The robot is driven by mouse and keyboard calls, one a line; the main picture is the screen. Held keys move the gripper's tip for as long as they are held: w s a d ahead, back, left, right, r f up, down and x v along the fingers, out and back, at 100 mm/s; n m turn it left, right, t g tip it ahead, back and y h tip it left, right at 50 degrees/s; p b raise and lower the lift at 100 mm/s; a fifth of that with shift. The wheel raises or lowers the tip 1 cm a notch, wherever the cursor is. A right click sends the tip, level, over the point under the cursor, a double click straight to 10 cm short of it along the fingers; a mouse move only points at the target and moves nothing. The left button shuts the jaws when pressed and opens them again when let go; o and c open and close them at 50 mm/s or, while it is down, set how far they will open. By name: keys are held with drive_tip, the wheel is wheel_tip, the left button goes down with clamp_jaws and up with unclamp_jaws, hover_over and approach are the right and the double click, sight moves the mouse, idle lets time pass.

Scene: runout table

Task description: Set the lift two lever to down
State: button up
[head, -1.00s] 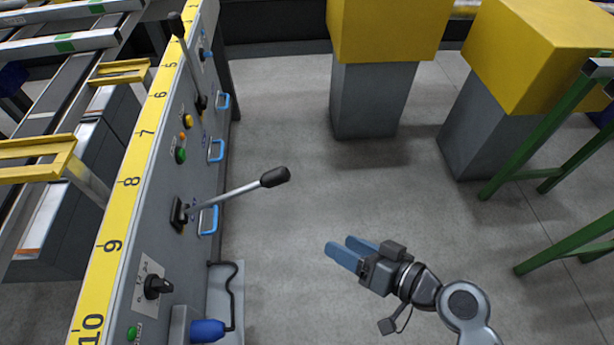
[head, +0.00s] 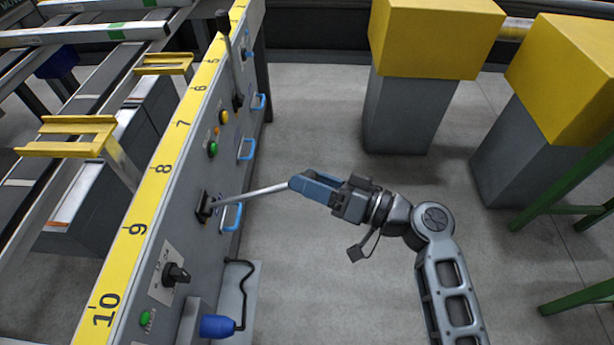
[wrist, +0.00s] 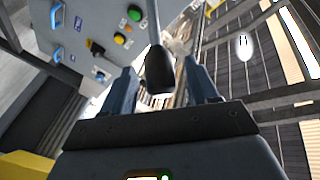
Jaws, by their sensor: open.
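The nearer lever (head: 250,195) juts out from the grey panel, its metal rod running to the right toward my gripper. My gripper (head: 308,188) is at the lever's end, and its blue fingers hide the black knob in the head view. In the wrist view the black knob (wrist: 159,72) sits between the two open fingers (wrist: 160,88), with a gap on each side. A second lever (head: 229,60) farther along the panel stands upright. I cannot read which lever is labelled lift two.
The panel carries a green button (head: 212,149), a yellow button (head: 224,117), a black rotary knob (head: 175,274) and blue handles (head: 232,216). A blue cylinder (head: 217,326) sticks out low. Yellow-topped pillars (head: 430,40) stand beyond open floor.

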drive_tip(key=shift+w+a, duration=0.3)
drive_tip(key=shift+a, duration=0.25)
clamp_jaws()
